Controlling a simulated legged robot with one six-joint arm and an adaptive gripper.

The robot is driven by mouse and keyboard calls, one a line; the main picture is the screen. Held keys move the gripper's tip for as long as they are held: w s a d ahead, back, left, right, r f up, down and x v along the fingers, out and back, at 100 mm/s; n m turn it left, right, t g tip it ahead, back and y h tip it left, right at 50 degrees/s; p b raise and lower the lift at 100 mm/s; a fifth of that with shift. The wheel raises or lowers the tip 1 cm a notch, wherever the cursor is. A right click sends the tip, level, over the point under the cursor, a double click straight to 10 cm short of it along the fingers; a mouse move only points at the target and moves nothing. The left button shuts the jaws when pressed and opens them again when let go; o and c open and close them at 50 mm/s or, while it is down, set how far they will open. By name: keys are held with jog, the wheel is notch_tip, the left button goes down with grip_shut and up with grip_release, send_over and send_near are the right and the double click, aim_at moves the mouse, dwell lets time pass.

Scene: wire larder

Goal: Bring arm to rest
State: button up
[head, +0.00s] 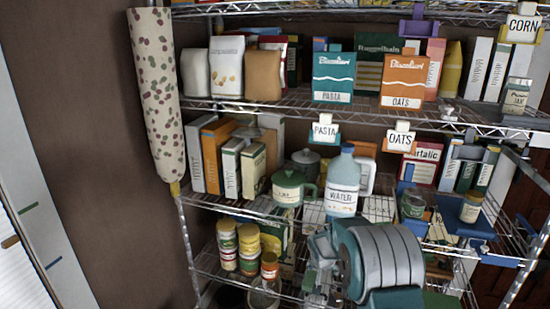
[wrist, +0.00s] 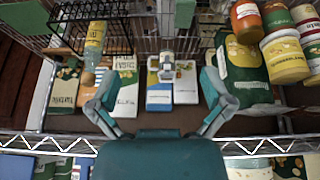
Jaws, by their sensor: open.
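My arm shows at the lower middle of the head view, in front of the lower wire shelves. My gripper (wrist: 160,78) is open in the wrist view, its two fingers spread wide with nothing held between them. Beyond the fingers stand small cartons, among them a blue and white carton (wrist: 159,92) in the gap. In the head view my gripper (head: 318,268) is partly hidden by my own wrist and sits below the water jug (head: 343,187).
The wire rack (head: 290,108) holds many goods. A green pot (head: 288,187) stands left of the jug; stacked jars (head: 249,240) stand lower left. A blue tray (head: 465,226) is at right. In the wrist view, a shelf edge (wrist: 50,143) crosses close to my gripper.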

jog(key=s+d+r+n, duration=0.1)
jog(key=s+r, duration=0.7)
jog(key=r, duration=0.3)
jog(key=s+r, duration=0.9)
jog(key=r, duration=0.2)
jog(key=s+r+n, duration=0.1)
jog(key=s+r, duration=0.1)
jog(key=s, duration=1)
jog(key=s+r+n+t+y, duration=0.1)
jog(key=s, duration=1)
jog(key=shift+s+a+r+y, duration=0.3)
jog(key=shift+s+a+r, duration=0.05)
jog(key=shift+s+a, duration=0.1)
